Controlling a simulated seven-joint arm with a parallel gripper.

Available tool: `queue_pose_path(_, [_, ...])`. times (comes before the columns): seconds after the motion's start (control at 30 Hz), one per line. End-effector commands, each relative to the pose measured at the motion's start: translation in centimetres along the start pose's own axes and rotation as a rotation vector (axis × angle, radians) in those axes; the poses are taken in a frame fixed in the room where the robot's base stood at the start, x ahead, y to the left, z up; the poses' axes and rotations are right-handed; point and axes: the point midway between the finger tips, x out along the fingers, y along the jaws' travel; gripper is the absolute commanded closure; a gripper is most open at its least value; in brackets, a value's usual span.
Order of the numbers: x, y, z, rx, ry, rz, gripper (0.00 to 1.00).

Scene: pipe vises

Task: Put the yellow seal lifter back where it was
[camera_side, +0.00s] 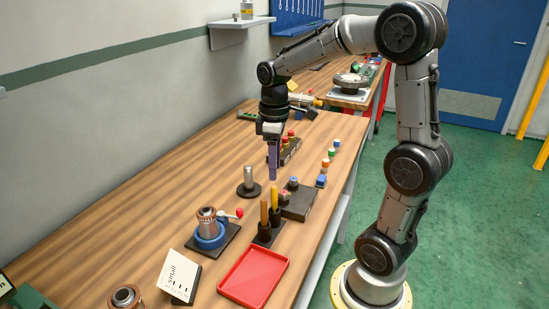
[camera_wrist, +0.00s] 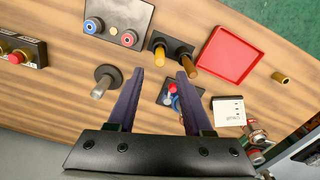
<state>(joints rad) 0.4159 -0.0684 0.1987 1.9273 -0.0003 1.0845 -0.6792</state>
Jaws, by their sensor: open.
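The yellow seal lifter (camera_side: 274,197) stands upright in a black holder (camera_side: 266,235), beside a brown-handled tool (camera_side: 264,213). In the wrist view the yellow lifter (camera_wrist: 160,57) is at the left of the holder and the brown tool (camera_wrist: 188,64) at the right. My gripper (camera_side: 272,178) points down above the bench, behind and above the holder. In the wrist view its purple fingers (camera_wrist: 160,72) are spread with nothing between them, and the yellow lifter shows just beyond the tips, apart from them. The lifter's lower end is hidden in the holder.
A red tray (camera_side: 254,276), a blue vise holding a pipe (camera_side: 208,228), a white "small" card (camera_side: 179,276) and a grey post on a round base (camera_side: 249,183) stand around. A black block with knobs (camera_side: 298,202) is right of the holder. Bare bench lies at left.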

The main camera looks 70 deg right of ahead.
Motion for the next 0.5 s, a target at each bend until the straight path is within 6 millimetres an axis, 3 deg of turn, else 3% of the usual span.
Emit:
queue_pose_path(0.27, [-2.4, -1.0, 0.2, 0.008, 0.021, 0.016, 0.49])
queue_pose_path(0.37, [-3.5, -3.4, 0.8, 0.035, 0.073, 0.048, 0.49])
queue_pose_path(0.5, [-4.8, -8.1, 2.8, 0.099, 0.198, 0.094, 0.49])
